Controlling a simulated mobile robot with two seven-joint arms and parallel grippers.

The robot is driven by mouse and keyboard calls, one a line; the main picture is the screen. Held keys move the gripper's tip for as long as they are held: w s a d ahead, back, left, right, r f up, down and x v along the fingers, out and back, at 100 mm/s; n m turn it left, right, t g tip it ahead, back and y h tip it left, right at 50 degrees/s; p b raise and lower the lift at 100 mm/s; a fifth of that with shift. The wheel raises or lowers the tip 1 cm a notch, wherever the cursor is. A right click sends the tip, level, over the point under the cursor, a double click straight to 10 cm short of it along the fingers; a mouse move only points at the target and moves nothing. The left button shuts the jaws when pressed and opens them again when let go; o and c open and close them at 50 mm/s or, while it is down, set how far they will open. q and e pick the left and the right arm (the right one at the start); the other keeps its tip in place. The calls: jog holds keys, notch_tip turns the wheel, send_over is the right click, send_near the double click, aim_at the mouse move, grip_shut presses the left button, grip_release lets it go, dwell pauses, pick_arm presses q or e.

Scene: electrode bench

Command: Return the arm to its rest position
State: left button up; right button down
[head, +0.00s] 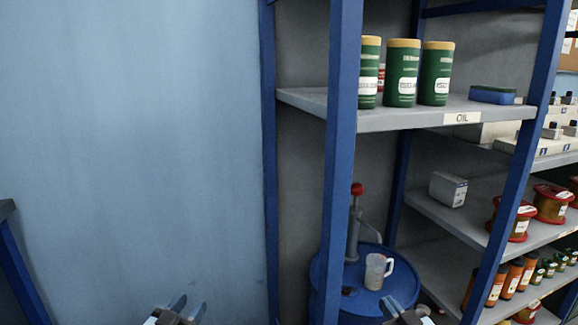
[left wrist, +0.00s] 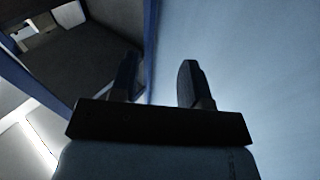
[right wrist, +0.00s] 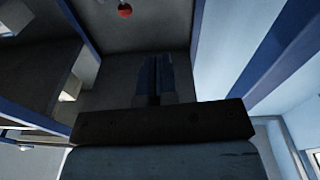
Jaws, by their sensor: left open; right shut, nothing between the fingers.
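My left gripper (head: 188,308) shows at the bottom of the head view, in front of the blue wall. In the left wrist view its two fingers (left wrist: 158,85) stand apart with nothing between them. My right gripper (head: 404,310) is at the bottom edge of the head view, in front of the blue drum. In the right wrist view its fingers (right wrist: 154,76) are together and hold nothing. Most of both arms is out of view.
A blue-framed shelf rack (head: 340,170) stands at the right, holding green oil cans (head: 403,75) and red spools (head: 553,204). A blue drum (head: 330,262) with a hand pump (head: 354,225) and a jug (head: 376,270) stands below. The left is bare wall (head: 130,140).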

pick_arm(q)
jog(key=s+d+r+n+h, duration=0.15)
jog(key=s+d+r, duration=0.3)
jog(key=s, duration=0.75)
jog(key=s+d+r+h, duration=0.25)
jog(key=s+d, duration=0.25)
jog(key=s, duration=0.7)
pick_arm(e)
jog(key=s+a+r+m+y, duration=0.15)
jog(key=s+a+r, duration=0.3)
jog(key=s, duration=0.75)
jog(key=s+a+r+y, duration=0.25)
jog(key=s+a, duration=0.25)
jog(key=s, duration=0.7)
pick_arm(q)
jog(key=s+a+r+g+y+p, duration=0.3)
jog(key=a+r+g+y+p, duration=0.3)
jog(key=p, duration=3.2)
jog(key=shift+s+a+r+g+y, duration=0.3)
jog(key=shift+a+g, duration=0.2)
jog(key=shift+a, duration=0.35)
pick_arm(e)
jog(key=s+d+r+g+h, duration=0.3)
jog(key=d+r+g+h, duration=0.3)
jog(key=d+g, duration=0.1)
jog(key=shift+s+d+r+h, duration=0.25)
jog(key=shift+s+d+h, duration=0.05)
jog(key=shift+s+d, duration=0.05)
